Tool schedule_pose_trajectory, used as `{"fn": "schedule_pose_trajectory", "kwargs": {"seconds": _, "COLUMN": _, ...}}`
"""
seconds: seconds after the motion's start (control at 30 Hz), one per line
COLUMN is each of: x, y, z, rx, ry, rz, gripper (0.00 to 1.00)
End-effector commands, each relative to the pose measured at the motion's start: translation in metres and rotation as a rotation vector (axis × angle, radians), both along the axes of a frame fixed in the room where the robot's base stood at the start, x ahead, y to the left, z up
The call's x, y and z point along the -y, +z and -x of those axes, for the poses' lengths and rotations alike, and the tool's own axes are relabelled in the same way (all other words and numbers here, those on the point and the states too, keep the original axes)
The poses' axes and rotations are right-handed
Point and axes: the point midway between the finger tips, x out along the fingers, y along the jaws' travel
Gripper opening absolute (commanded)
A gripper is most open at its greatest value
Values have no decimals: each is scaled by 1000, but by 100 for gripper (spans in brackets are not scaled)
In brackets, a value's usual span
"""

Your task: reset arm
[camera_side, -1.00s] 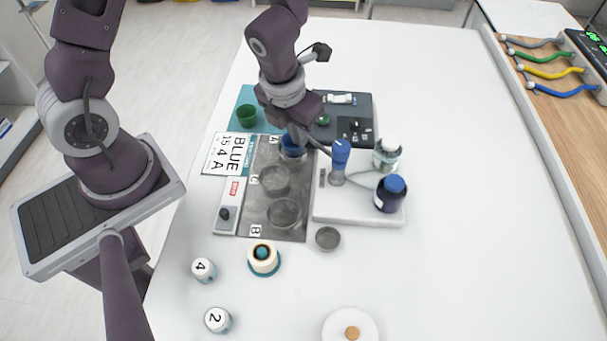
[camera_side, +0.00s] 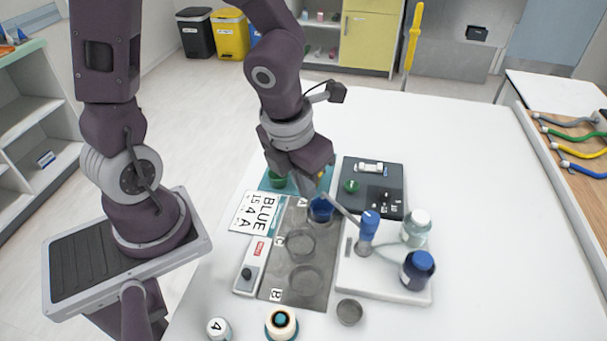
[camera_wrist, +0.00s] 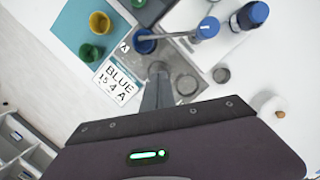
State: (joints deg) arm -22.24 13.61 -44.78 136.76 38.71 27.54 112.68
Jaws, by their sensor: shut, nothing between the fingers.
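My gripper (camera_side: 321,183) hangs over the far end of the plate, close above the blue cup in the side view. In the wrist view my gripper's fingers (camera_wrist: 157,70) are together with nothing between them. The blue cup (camera_side: 320,211) stands at the spot marked A on the dark plate (camera_side: 279,275); it also shows in the wrist view (camera_wrist: 145,46), ahead of the fingertips and apart from them. A card reading "BLUE 15 4 A" (camera_side: 254,212) lies left of the plate. My fingertips are partly hard to make out in the side view.
A white base (camera_side: 385,283) right of the plate carries a blue-topped device (camera_side: 369,226) with a thin arm reaching toward the cup, and two bottles (camera_side: 417,270). A green cup (camera_side: 278,179) and yellow cup (camera_wrist: 99,22) stand on a teal mat.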

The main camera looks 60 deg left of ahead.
Motion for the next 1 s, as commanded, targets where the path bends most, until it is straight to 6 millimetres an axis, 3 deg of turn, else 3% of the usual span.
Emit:
{"fn": "schedule_pose_trajectory", "kwargs": {"seconds": 0.1, "x": -1, "y": 15, "z": 2, "rx": 4, "ry": 8, "rz": 0, "gripper": 0}}
{"fn": "schedule_pose_trajectory", "kwargs": {"seconds": 0.27, "x": 0, "y": 25, "z": 6, "rx": 2, "ry": 5, "rz": -1, "gripper": 0}}
{"fn": "schedule_pose_trajectory", "kwargs": {"seconds": 0.37, "x": -7, "y": 32, "z": 9, "rx": 22, "ry": 161, "rz": -8, "gripper": 0}}
{"fn": "schedule_pose_trajectory", "kwargs": {"seconds": 0.47, "x": -26, "y": 51, "z": 20, "rx": 119, "ry": 634, "rz": 24, "gripper": 0}}
{"fn": "schedule_pose_trajectory", "kwargs": {"seconds": 0.53, "x": -37, "y": 72, "z": 33, "rx": 227, "ry": 1075, "rz": 126, "gripper": 0}}
{"fn": "schedule_pose_trajectory", "kwargs": {"seconds": 0.7, "x": -43, "y": 116, "z": 70, "rx": 346, "ry": 2042, "rz": 592, "gripper": 0}}
{"fn": "schedule_pose_trajectory", "kwargs": {"seconds": 0.83, "x": -38, "y": 135, "z": 92, "rx": 230, "ry": 2513, "rz": 900, "gripper": 0}}
{"fn": "schedule_pose_trajectory", "kwargs": {"seconds": 1.0, "x": -35, "y": 142, "z": 102, "rx": 111, "ry": 2738, "rz": 1036, "gripper": 0}}
